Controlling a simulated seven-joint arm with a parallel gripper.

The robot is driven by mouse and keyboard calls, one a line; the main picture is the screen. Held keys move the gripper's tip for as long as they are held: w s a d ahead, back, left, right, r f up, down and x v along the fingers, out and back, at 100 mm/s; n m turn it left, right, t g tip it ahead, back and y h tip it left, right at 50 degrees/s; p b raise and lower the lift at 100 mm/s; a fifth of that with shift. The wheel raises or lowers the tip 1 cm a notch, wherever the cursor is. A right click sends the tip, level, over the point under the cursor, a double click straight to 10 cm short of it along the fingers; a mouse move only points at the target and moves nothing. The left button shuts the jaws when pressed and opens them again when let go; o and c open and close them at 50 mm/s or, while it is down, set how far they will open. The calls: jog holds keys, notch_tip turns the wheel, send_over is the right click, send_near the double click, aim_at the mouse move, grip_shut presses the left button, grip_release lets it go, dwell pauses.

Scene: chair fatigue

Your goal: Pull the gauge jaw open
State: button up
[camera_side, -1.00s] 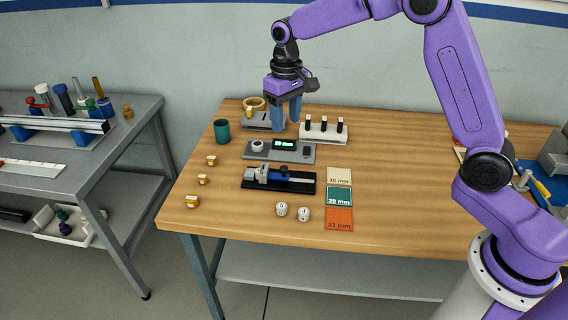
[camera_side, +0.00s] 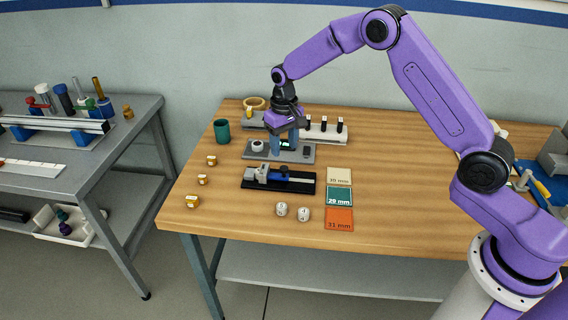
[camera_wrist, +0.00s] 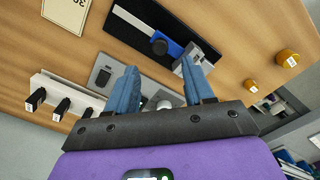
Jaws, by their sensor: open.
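The gauge (camera_side: 300,181) lies on a black base on the wooden table, with a silver fixed end at the left and a blue sliding jaw (camera_side: 282,174) near its middle. In the wrist view the gauge (camera_wrist: 135,22) is at the top, with its blue jaw (camera_wrist: 171,47) and a black knob. My gripper (camera_side: 284,152) is open and empty, pointing down above the grey display unit (camera_side: 255,155) behind the gauge. In the wrist view its blue fingers (camera_wrist: 158,85) are spread apart, with part of the grey unit hidden behind them.
A white rack with black pegs (camera_side: 335,130) stands behind. A green cup (camera_side: 222,131) and several small brass pieces (camera_side: 192,201) are at the left. Two white cylinders (camera_side: 303,214) and labelled cards, including an orange one (camera_side: 339,219), lie in front. The table's right front is clear.

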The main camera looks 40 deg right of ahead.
aim_at(284, 167)
notch_tip(284, 167, down, 8)
jog(key=shift+r, duration=0.25)
grip_shut()
